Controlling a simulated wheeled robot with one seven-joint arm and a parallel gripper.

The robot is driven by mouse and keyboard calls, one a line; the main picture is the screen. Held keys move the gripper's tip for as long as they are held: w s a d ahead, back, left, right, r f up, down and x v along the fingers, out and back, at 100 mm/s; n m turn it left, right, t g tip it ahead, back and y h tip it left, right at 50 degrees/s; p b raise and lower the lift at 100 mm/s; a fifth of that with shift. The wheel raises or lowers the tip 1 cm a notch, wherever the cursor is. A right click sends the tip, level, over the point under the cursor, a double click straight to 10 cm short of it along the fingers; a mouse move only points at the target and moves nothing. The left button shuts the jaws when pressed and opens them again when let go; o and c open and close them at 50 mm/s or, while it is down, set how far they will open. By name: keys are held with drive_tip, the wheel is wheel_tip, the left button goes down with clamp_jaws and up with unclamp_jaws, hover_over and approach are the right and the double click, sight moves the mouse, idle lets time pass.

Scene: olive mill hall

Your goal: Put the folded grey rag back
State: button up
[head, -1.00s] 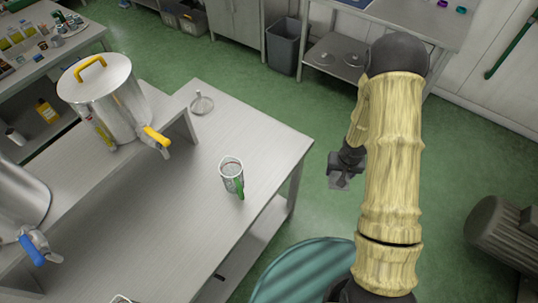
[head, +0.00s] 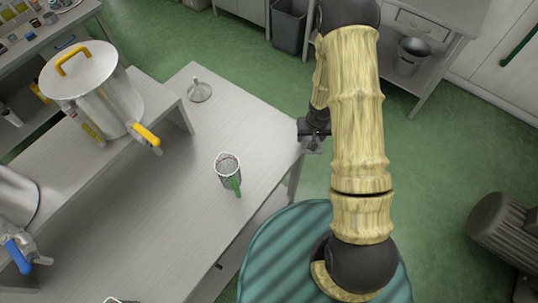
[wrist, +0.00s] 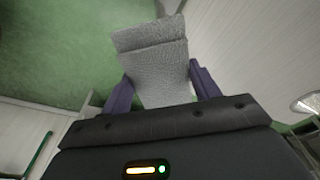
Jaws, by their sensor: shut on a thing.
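The folded grey rag (wrist: 152,62) is held between the two purple fingers of my gripper (wrist: 163,90) in the wrist view. It sticks out past the fingertips, with a fold across its far part. In the head view my gripper (head: 313,146) is at the right corner of the steel table, pointing down, partly hidden behind my arm. The rag shows there only as a small grey patch, and I cannot tell its height above the table.
The steel table (head: 150,215) holds a mug with a green handle (head: 228,175) and a small metal stand (head: 199,90). A raised shelf bears a steel can with yellow handles (head: 92,90). A grey bin (head: 289,27) stands behind. Much of the tabletop is clear.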

drive_tip(key=shift+s+a, duration=0.1)
drive_tip(key=shift+a+b, duration=0.25)
drive_tip(key=shift+b, duration=0.2)
drive_tip(key=a+m+b, duration=0.2)
drive_tip(key=a+b, duration=0.6)
wheel_tip(320, 180, up, 3)
drive_tip(key=m+b, duration=0.1)
drive_tip(key=b, duration=0.4)
hover_over(271, 157)
drive_tip(key=shift+s+f, duration=0.1)
drive_tip(key=shift+s, duration=0.25)
drive_tip(key=shift+f+p, duration=0.55)
drive_tip(key=shift+f, duration=2.35)
drive_tip(key=shift+f, duration=0.1)
drive_tip(key=shift+f, duration=2)
